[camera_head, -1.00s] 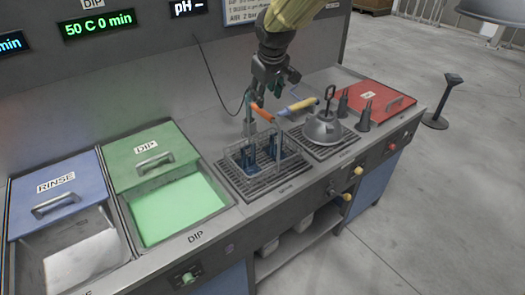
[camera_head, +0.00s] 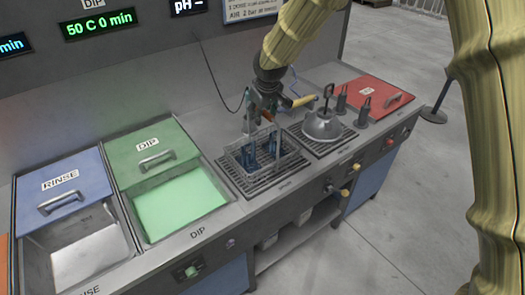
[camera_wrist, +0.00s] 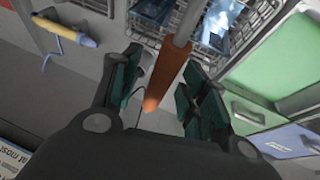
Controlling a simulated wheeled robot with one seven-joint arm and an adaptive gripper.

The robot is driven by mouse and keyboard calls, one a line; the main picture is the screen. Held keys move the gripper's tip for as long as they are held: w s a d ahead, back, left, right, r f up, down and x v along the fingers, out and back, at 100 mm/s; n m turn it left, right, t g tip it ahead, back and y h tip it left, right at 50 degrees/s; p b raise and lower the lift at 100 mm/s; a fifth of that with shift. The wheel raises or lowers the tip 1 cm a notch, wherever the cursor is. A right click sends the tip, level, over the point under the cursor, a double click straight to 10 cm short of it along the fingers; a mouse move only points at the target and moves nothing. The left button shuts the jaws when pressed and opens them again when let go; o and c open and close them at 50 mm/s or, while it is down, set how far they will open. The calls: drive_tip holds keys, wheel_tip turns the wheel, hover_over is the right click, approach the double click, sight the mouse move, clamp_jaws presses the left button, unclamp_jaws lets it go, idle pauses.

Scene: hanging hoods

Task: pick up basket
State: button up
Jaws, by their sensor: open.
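The wire basket (camera_head: 262,160) stands on a drain grate to the right of the green dip tank, with blue pieces (camera_head: 250,154) inside. In the wrist view the basket's wire mesh (camera_wrist: 262,12) is at the top, with blue pieces (camera_wrist: 230,22) in it. Its upright rod ends in an orange-brown handle (camera_wrist: 166,76). My gripper (camera_wrist: 160,85) is open, with one green-padded finger on each side of the handle. In the head view my gripper (camera_head: 262,108) is above the basket, and the handle there is partly hidden by it.
A grey bell-shaped hood (camera_head: 322,126) stands on the grate to the right. A yellow-handled tool (camera_head: 300,102) is at the back near my gripper. The green dip tank (camera_head: 180,205) and the blue-lidded rinse tank (camera_head: 62,188) lie left. A red lid (camera_head: 372,93) is at the far right.

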drive_tip(key=shift+w+f, duration=0.1)
drive_tip(key=shift+f, duration=0.2)
clamp_jaws()
drive_tip(key=shift+r, duration=0.1)
drive_tip(key=shift+w, duration=0.1)
